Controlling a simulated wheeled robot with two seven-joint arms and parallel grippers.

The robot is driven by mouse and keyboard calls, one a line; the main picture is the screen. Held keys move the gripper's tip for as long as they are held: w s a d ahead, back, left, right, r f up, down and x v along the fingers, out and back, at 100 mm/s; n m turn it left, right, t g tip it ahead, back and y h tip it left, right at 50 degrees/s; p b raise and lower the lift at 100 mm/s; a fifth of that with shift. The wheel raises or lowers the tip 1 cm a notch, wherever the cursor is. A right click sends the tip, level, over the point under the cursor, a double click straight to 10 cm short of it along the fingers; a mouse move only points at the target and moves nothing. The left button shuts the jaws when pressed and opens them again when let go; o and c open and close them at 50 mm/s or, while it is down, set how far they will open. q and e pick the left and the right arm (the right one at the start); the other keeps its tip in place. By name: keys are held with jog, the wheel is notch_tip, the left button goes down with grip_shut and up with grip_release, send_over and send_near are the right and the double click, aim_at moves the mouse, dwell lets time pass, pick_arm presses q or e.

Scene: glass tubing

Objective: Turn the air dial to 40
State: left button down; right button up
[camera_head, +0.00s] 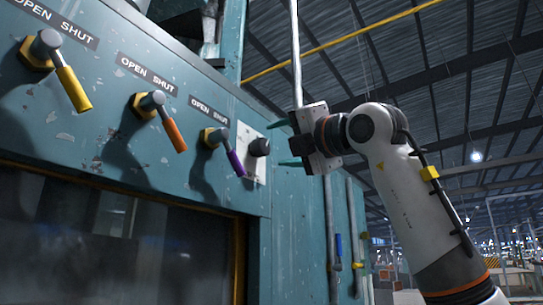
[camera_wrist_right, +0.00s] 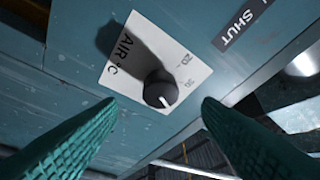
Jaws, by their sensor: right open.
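The air dial (camera_head: 259,147) is a black round knob on a white plate (camera_head: 246,136) at the right end of the teal panel. In the right wrist view the knob (camera_wrist_right: 160,88) has a white pointer mark toward the plate's lower edge, past the printed 30. The plate (camera_wrist_right: 122,72) reads AIR °C, with 20 and 30 legible; I cannot make out a 40. My right gripper (camera_head: 283,144) is open, its green fingers (camera_wrist_right: 158,104) spread to either side of the knob and apart from it. My left gripper is out of view.
Yellow (camera_head: 73,89), orange (camera_head: 174,135) and purple (camera_head: 236,163) handled levers stick out left of the dial, under OPEN SHUT labels. A dark window (camera_head: 110,240) lies below. Upright pipes (camera_head: 333,235) stand below my right gripper. The space right of the panel is open hall.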

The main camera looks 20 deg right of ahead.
jog(key=b+v, duration=0.2)
jog(key=v, duration=0.5)
dwell(0.5)
